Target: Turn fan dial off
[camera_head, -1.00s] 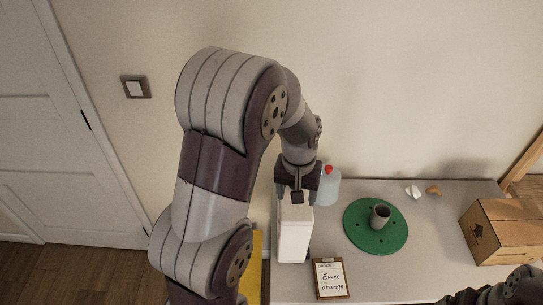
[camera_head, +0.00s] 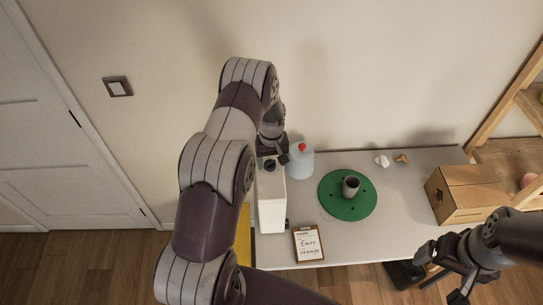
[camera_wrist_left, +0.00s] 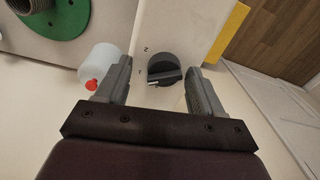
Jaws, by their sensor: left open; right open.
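The dial is a black round knob (camera_wrist_left: 163,68) with a raised grip bar, on the face of a white box (camera_head: 271,205). Small marks that look like 2 and 1 are beside it. A light mark on the bar's left end lies below the 1; its exact setting is hard to tell. My left gripper (camera_wrist_left: 158,74) is open, with one finger on each side of the dial; contact cannot be told. In the head view my left gripper (camera_head: 273,158) is at the far end of the box's top. My right gripper (camera_head: 438,274) is open and empty by the table's front edge.
A pale bottle with a red cap (camera_head: 301,160) stands just right of the box. A clipboard (camera_head: 308,244) lies in front and a cardboard box (camera_head: 460,193) stands right. A yellow panel (camera_head: 243,235) is left of the white box.

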